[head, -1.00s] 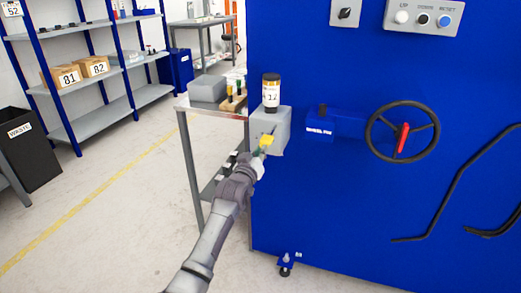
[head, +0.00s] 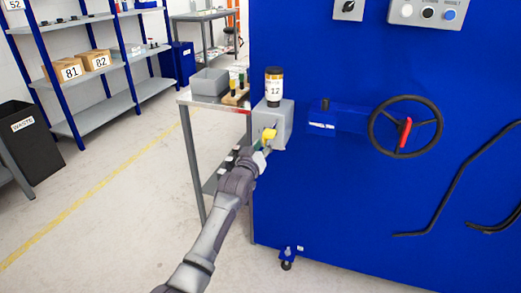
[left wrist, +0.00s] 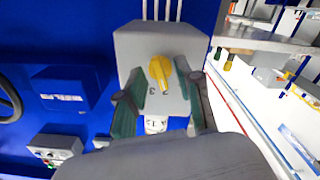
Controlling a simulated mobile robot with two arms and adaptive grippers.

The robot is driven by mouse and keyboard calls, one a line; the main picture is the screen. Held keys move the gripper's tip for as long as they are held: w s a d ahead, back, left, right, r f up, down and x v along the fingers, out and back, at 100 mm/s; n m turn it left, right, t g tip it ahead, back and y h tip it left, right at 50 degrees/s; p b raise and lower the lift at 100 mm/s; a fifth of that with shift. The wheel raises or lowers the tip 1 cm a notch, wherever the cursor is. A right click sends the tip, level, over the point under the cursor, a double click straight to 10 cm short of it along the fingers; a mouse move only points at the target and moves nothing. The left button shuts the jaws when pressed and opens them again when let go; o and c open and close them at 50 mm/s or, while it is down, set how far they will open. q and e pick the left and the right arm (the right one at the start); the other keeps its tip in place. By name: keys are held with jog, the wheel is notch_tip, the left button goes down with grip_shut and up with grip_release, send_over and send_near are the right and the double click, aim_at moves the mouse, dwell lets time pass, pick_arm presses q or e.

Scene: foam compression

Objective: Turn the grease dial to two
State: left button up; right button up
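The yellow grease dial (head: 269,135) is on the front of a grey box (head: 284,124) fixed beside the blue machine. In the left wrist view the dial (left wrist: 160,68) shows upside down, with small dark marks beside it, one looking like a 3. My left gripper (head: 264,150) is at the dial. In the left wrist view its green-padded fingers (left wrist: 156,98) are apart, one on each side of the dial, with gaps visible, so it does not grip it. In the head view the fingers partly hide the box front. My right gripper is in neither view.
A labelled bottle (head: 274,88) stands on top of the grey box. The blue machine (head: 350,210) fills the right, with a black handwheel (head: 437,120). A metal table (head: 200,97) with a grey bin (head: 209,81) stands behind to the left.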

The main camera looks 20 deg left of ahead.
pick_arm(q)
jog(key=s, duration=1.2)
jog(key=shift+a, duration=0.2)
